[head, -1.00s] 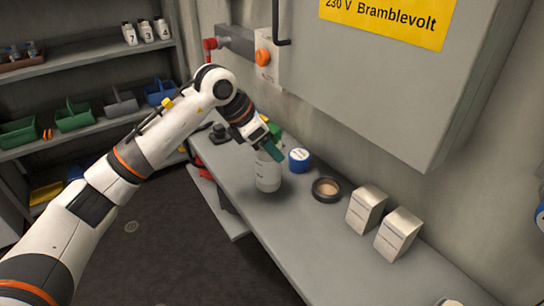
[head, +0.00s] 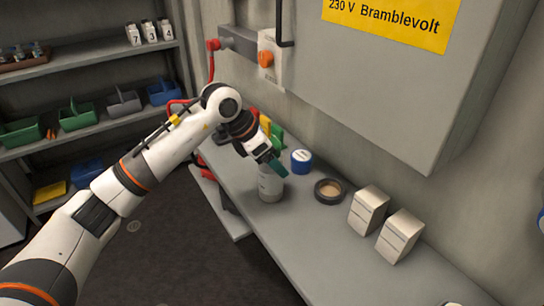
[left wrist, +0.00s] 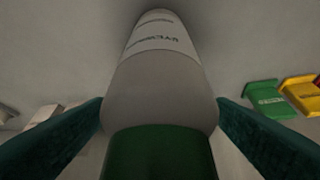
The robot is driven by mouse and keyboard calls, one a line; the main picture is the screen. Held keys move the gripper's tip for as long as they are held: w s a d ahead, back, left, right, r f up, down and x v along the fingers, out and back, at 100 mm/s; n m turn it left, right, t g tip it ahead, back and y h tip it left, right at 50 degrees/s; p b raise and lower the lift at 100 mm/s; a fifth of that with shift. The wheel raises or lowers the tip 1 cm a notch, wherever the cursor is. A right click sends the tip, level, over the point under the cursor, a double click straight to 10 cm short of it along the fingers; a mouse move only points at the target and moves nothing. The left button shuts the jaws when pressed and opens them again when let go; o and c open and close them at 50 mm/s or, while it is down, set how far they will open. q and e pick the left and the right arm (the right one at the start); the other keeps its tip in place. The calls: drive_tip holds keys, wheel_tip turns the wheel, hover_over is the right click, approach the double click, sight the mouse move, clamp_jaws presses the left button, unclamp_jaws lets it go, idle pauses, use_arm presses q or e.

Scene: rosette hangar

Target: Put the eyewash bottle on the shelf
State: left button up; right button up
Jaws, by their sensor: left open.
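Whether a finger touches the bottle I cannot tell. The shelf unit (head: 95,62) stands at the far left, with several boards. My right gripper is not in view.
A blue roll (head: 301,161), a dark round dish (head: 330,191) and two pale boxes (head: 368,210) stand on the bench (head: 300,245). A grey cabinet (head: 390,90) overhangs the bench. Number-marked bottles (head: 150,32) and small bins (head: 75,117) occupy the shelves.

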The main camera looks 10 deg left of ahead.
use_arm(q)
drive_tip(key=v, duration=1.2)
drive_tip(key=shift+b, duration=0.45)
